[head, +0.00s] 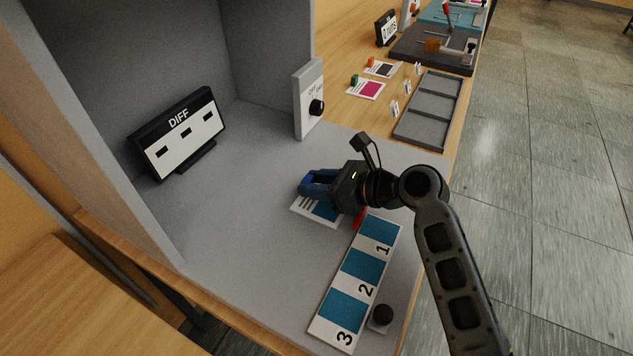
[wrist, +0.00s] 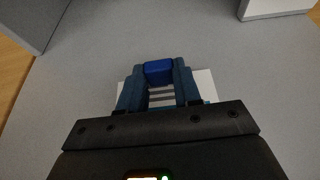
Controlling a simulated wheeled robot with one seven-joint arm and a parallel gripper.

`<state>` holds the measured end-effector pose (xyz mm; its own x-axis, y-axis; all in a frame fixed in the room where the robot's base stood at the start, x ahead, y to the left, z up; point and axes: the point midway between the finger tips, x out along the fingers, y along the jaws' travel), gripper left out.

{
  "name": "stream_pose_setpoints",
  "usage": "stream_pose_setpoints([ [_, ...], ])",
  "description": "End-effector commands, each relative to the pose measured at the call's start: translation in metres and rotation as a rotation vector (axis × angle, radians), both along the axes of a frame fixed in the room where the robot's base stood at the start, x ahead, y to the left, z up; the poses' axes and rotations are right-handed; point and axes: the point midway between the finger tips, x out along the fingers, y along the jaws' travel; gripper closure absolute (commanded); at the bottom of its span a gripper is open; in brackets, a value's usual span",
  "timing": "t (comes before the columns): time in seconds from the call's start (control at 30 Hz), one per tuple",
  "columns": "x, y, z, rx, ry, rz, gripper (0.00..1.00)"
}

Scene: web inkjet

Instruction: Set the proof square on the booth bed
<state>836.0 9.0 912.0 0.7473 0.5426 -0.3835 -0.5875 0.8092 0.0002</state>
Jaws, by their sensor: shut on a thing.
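The proof square (head: 301,207) is a white card with a blue-teal patch and dark lines, at or just above the grey booth bed (head: 240,255). My gripper (head: 318,184) hides part of it. In the wrist view, my gripper (wrist: 158,88) is shut on the proof square's blue grip block (wrist: 158,69), and white card edges (wrist: 205,84) show beyond the fingers. I cannot tell whether the card touches the bed.
A strip of teal patches numbered 1 to 3 (head: 348,308) lies close by, with a red marker (head: 359,219) and black knob (head: 382,315). A DIFF display (head: 179,133) and dial panel (head: 309,98) stand behind. The bed's left part is clear.

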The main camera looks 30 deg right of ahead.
Motion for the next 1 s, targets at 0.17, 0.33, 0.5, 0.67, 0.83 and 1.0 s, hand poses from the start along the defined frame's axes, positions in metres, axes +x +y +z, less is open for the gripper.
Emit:
stream_pose_setpoints([
  [0.17,0.000,0.000,0.000,0.000,-0.001,0.000,0.96],
  [0.33,0.000,0.000,-0.002,0.000,0.000,0.000,0.63],
  [0.5,0.000,0.000,-0.001,0.000,0.000,0.000,0.47],
  [0.67,0.000,0.000,-0.001,0.000,0.000,0.000,0.42],
  [0.83,0.000,0.000,0.000,0.000,-0.001,0.000,0.42],
  [1.0,-0.013,-0.010,0.006,0.000,0.000,-0.002,0.42],
])
